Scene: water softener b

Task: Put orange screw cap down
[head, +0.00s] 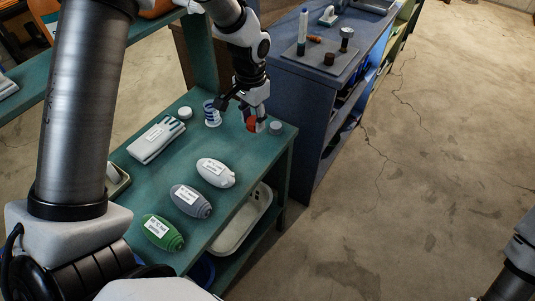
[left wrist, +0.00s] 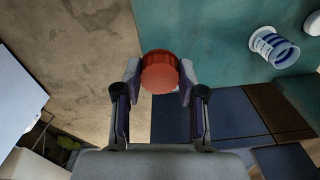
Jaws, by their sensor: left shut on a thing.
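The orange screw cap (head: 251,124) is at the far right corner of the teal table (head: 143,193), beside a small grey round piece (head: 276,127). My left gripper (head: 249,112) comes down from above and is shut on the cap. In the left wrist view, the ribbed cap (left wrist: 159,72) sits between the two fingertips (left wrist: 160,82), in line with the table edge. I cannot tell whether the cap touches the tabletop.
A blue-and-white ringed cylinder (head: 211,113) and a white cap (head: 185,112) stand left of the gripper. White (head: 216,173), grey (head: 190,201) and green (head: 163,232) labelled bottles lie nearer. A blue bench (head: 290,84) stands beyond the corner.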

